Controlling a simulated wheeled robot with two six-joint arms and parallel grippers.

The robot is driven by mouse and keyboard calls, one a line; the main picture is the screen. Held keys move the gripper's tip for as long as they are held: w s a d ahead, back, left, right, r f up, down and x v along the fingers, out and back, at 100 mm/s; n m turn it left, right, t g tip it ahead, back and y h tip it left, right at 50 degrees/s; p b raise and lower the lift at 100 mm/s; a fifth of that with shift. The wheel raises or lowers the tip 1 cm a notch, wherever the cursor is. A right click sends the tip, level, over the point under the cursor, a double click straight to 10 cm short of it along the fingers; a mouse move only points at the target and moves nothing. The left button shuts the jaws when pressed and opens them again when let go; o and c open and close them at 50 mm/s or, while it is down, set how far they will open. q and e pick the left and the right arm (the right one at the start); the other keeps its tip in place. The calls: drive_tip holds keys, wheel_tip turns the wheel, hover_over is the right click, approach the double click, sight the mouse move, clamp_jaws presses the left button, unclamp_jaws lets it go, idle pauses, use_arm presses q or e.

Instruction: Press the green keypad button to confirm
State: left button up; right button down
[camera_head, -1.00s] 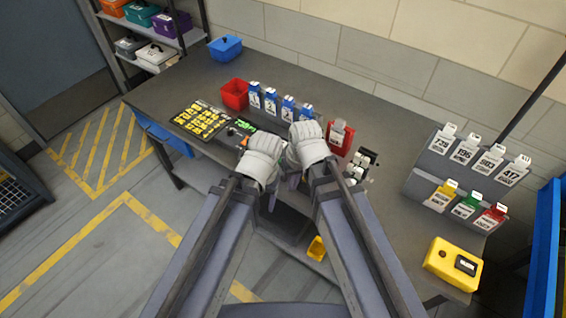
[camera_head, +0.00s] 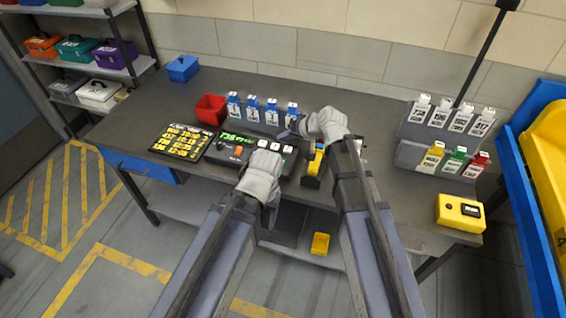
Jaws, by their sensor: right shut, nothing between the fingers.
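A dark control panel (camera_head: 228,155) lies on the table, with a lit green display (camera_head: 236,139), an orange-red control and a row of white buttons. A separate green keypad button cannot be made out clearly. Left of the panel is a black board with yellow keys (camera_head: 180,142). My left gripper (camera_head: 263,178) is at the panel's front right edge; its fingertips are hidden, so its opening cannot be judged.
A red bin (camera_head: 211,110) and several blue tagged holders (camera_head: 252,109) stand behind the panel. A yellow and black device (camera_head: 315,160) is right of it. A tag rack (camera_head: 440,135) and a yellow box (camera_head: 460,213) are at the right. The table between the device and rack looks mostly clear.

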sight(284, 163)
drive_tip(key=shift+a+f, duration=0.1)
wheel_tip(284, 163, down, 9)
drive_tip(key=b, duration=0.9)
drive_tip(key=shift+r, duration=0.2)
idle(1.5)
drive_tip(key=shift+f+b, duration=0.35)
drive_tip(key=shift+f, duration=0.05)
drive_tip(key=shift+f+b, duration=0.45)
idle(0.6)
drive_tip(key=shift+r, duration=0.1)
drive_tip(key=shift+r+p, duration=0.8)
drive_tip(key=shift+p, duration=0.1)
